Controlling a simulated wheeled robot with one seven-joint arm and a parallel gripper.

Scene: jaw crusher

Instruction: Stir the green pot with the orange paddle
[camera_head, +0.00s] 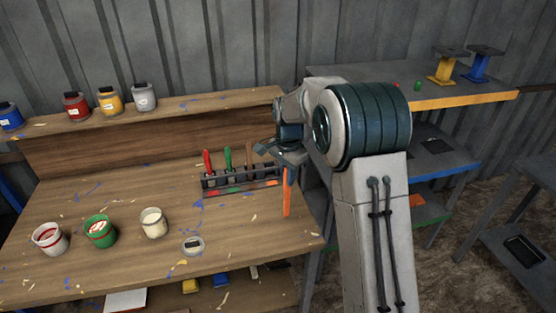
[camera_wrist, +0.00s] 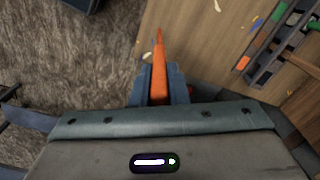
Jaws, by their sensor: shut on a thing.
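The orange paddle (camera_head: 287,193) hangs down from my gripper (camera_head: 283,153) in the head view, near the right edge of the wooden bench. In the wrist view, the orange paddle (camera_wrist: 159,70) sits between the fingers of my gripper (camera_wrist: 160,85), which is shut on it. The paddle's lower end is apart from the pots. The green pot (camera_head: 99,231) stands upright on the bench to the left, between a red-and-white pot (camera_head: 49,238) and a cream pot (camera_head: 153,222). The green pot shows pale and red contents at its top.
A dark rack (camera_head: 240,182) holds red-, green- and brown-handled tools; it also shows in the wrist view (camera_wrist: 268,50). Jars line the back shelf (camera_head: 190,104). A grey shelving unit (camera_head: 450,165) stands right.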

